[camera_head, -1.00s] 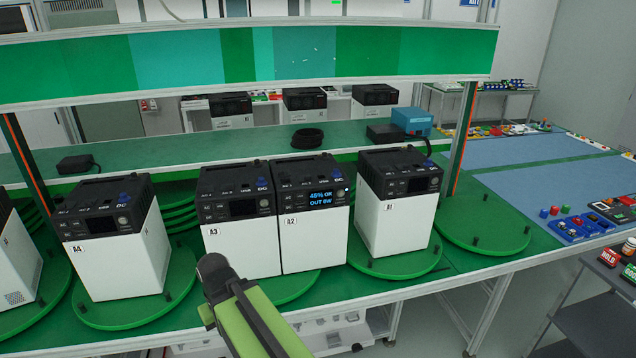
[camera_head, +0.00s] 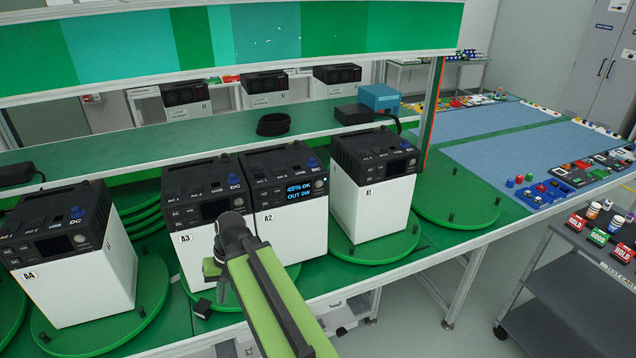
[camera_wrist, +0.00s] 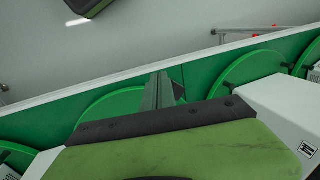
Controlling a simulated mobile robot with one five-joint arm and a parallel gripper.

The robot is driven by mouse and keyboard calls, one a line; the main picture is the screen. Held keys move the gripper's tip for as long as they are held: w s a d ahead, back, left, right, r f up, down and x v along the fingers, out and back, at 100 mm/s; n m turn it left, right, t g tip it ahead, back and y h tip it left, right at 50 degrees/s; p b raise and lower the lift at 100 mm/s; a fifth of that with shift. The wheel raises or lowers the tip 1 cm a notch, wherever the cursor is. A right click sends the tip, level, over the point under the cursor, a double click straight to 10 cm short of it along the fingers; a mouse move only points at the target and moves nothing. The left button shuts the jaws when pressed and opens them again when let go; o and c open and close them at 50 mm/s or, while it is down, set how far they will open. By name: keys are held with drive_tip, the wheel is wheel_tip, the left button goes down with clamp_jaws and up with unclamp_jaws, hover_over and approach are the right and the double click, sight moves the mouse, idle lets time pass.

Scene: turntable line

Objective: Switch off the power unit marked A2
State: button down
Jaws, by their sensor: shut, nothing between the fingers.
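Power unit A2 (camera_head: 290,205) is a white box with a black top panel. It stands upright on a green turntable, against unit A3 (camera_head: 208,240) on its left. Its display (camera_head: 299,190) is lit blue, reading "45% OK" and an OUT line, with a small light at its right. My gripper (camera_wrist: 162,90) is shut and empty over the green bench and turntable in the wrist view. In the head view my green arm stands in front of A3 and A2, covering part of their lower fronts. No contact with A2 shows.
Unit A1 (camera_head: 373,185) stands on the turntable to the right, unit A4 (camera_head: 72,255) to the left; their displays look dark. A shelf (camera_head: 225,135) runs behind the units. A dark cart (camera_head: 575,280) with HOLD and GOOD blocks stands at the right.

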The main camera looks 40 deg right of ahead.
drive_tip(key=s+d+r+m+t+p, duration=0.1)
drive_tip(key=s+d+r+m+t, duration=0.2)
drive_tip(key=d, duration=0.9)
drive_tip(key=s+d+r+m+t+p, duration=0.1)
drive_tip(key=s+d+r+m+t, duration=0.2)
drive_tip(key=d, duration=0.9)
drive_tip(key=s+d+r+m+t+y+p, duration=0.1)
drive_tip(key=s+d+r+m+t, duration=0.2)
drive_tip(key=d+r+m+t, duration=0.2)
drive_tip(key=d+r+m, duration=0.3)
drive_tip(key=d+r, duration=0.2)
drive_tip(key=d, duration=0.2)
drive_tip(key=shift+s+d+r, duration=0.35)
drive_tip(key=shift+s+d, duration=0.05)
approach(319, 184)
drive_tip(key=w+a+f, duration=0.3)
drive_tip(key=w+f, duration=0.1)
drive_tip(key=shift+a, duration=0.2)
drive_tip(key=shift+w+d, duration=0.15)
drive_tip(key=shift+w, duration=0.25)
